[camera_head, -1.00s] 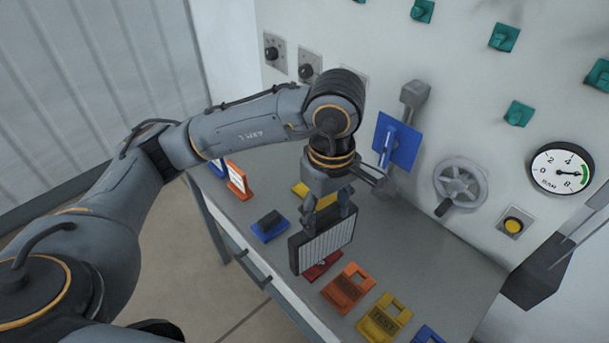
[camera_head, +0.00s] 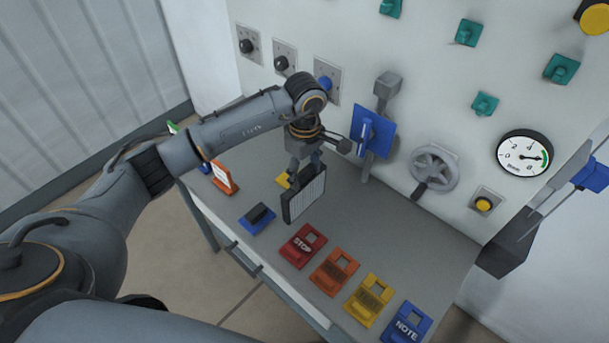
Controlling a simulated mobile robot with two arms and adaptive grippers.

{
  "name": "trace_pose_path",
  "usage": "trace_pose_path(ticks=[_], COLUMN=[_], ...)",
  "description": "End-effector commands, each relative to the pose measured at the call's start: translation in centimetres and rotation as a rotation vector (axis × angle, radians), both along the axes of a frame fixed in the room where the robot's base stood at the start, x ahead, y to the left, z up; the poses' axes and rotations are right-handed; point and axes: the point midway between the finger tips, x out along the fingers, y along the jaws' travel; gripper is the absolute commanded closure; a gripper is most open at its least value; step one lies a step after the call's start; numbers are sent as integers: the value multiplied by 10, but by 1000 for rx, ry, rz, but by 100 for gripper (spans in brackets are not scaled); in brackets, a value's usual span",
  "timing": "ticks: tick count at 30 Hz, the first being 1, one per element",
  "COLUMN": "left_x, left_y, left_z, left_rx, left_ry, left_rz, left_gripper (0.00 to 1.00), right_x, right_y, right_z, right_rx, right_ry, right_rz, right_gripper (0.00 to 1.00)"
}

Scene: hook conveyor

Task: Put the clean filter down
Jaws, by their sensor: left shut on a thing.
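The clean filter (camera_head: 304,199) is a dark-framed panel with a white pleated face. My left gripper (camera_head: 306,167) is shut on its upper edge and holds it upright over the grey table (camera_head: 360,225). I cannot tell whether its lower edge touches the table. The filter and gripper partly hide a yellow piece behind them. My right gripper is not in view.
Several tags lie along the front: a blue block (camera_head: 257,217), red STOP (camera_head: 303,245), orange (camera_head: 334,270), yellow (camera_head: 369,299) and blue NOTE (camera_head: 407,323). An orange-framed sign (camera_head: 222,177) stands left. A handwheel (camera_head: 433,171) and blue-plated lever (camera_head: 373,137) jut from the wall. Bare table lies right of the filter.

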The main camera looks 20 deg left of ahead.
Motion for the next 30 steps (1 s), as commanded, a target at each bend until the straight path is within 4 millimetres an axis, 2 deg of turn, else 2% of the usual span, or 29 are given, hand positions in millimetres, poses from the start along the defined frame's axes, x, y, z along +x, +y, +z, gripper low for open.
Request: trace_pose_path(ticks=[8, 21, 22, 25, 30], left_x=[4, 5, 5, 5, 5], left_y=[3, 3, 3, 3, 3], left_z=[-30, -42, -42, -41, -41], left_rx=[-1, 1, 1, 1, 1], left_ry=[4, -1, 0, 0, 0], left_rz=[1, 0, -1, 0, 0], left_gripper=[100, 100, 43, 22, 22], right_x=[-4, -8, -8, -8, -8], right_y=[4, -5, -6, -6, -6], right_z=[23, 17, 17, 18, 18], right_rx=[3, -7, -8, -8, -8], right_ry=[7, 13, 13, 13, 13], right_rz=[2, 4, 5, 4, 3], right_gripper=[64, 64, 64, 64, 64])
